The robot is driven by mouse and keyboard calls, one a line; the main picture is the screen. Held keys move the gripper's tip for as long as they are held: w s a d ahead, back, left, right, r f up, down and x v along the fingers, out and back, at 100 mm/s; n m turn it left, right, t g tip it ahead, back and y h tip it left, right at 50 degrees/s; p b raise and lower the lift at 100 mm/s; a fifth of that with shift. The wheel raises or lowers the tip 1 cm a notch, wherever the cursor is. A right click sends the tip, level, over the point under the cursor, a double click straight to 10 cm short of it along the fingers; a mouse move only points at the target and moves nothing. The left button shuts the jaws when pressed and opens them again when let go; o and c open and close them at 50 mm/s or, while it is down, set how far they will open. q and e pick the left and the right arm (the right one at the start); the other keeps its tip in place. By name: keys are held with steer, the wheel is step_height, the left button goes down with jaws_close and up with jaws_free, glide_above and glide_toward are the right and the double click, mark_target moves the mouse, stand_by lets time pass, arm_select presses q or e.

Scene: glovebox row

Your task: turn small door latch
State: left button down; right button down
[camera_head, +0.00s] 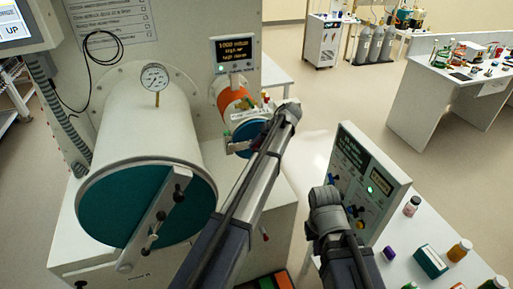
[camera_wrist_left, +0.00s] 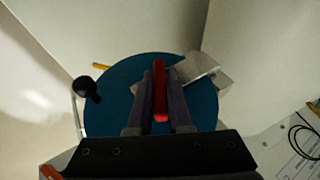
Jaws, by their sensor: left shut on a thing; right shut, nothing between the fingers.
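The small door is a teal disc (camera_head: 247,131) on the end of the small orange chamber (camera_head: 232,98) in the head view. It fills the middle of the left wrist view (camera_wrist_left: 112,85). The small door latch shows there as a red handle (camera_wrist_left: 160,100), roughly upright in the picture. My left gripper (camera_wrist_left: 160,76) has a dark finger on each side of the red handle and is shut on it. In the head view my left arm reaches to the small door, and its fingertips are hard to make out. My right arm shows at the lower right, but its gripper is not visible.
A large white chamber with a teal door (camera_head: 120,213) and metal bar (camera_head: 160,215) stands left of my left arm. In the wrist view a black knob (camera_wrist_left: 86,88) is left of the fingers.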

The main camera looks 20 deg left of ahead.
arm_select(q)
steer(key=shift+w+d+f+g+y+b, duration=0.1)
steer(key=shift+f+g+y+b, duration=0.15)
steer(key=shift+g+y+b, duration=0.6)
steer(key=shift+r+m+y+b, duration=0.15)
steer(key=shift+m+y+b, duration=0.25)
steer(key=shift+b, duration=0.3)
steer(key=c, duration=0.8)
jaws_free()
steer(key=shift+c, duration=0.2)
steer(key=shift+r, duration=0.1)
